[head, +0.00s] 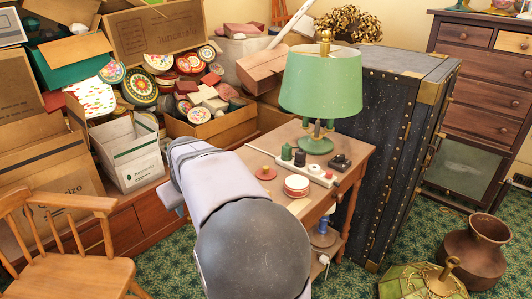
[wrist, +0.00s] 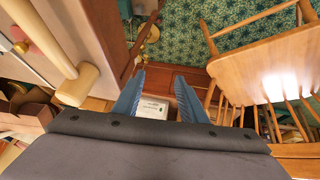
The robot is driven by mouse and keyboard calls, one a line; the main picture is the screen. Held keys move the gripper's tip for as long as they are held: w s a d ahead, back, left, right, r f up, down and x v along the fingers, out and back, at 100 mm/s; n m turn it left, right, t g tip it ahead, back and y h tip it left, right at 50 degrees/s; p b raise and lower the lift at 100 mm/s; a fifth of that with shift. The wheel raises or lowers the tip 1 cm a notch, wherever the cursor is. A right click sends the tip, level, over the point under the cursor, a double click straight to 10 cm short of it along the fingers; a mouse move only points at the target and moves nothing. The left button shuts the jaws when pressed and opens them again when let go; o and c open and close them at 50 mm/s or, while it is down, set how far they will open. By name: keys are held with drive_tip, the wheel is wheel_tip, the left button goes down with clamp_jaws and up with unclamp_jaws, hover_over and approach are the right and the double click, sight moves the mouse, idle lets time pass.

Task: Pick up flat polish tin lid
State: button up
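In the head view, a flat round tin with red and white layers (head: 297,186) lies on the small wooden table (head: 250,158). A flat reddish disc with a small knob (head: 265,172) lies left of it. I cannot tell which of these is the polish tin lid. In the wrist view my gripper (wrist: 160,77) shows two blue fingers spread apart with nothing held between them. Behind them, farther away, is a white box. My arm covers the table's left front part in the head view.
A green lamp (head: 321,82), a white power strip (head: 313,172) and a dark block (head: 340,162) stand on the table. A dark trunk (head: 385,125) is close behind. Cartons crowd the left. A wooden chair (wrist: 262,65) is at right in the wrist view.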

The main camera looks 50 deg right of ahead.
drive_tip(key=w+d+r+m+h+p, duration=0.2)
drive_tip(key=d+r+p, duration=0.7)
drive_tip(key=d+r, duration=0.5)
drive_tip(key=m+g+y+p, duration=0.2)
drive_tip(key=m+p, duration=0.2)
drive_tip(key=p, duration=0.9)
approach(266, 167)
drive_tip(key=f, duration=0.1)
drive_tip(key=shift+x, duration=1.25)
drive_tip(key=shift+w+a+f, duration=0.1)
drive_tip(key=shift+w, duration=0.05)
drive_tip(key=shift+d+p+x, duration=0.2)
drive_tip(key=shift+p+x, duration=0.65)
drive_tip(key=shift+x, duration=1.6)
drive_tip(key=shift+c, duration=0.5)
clamp_jaws()
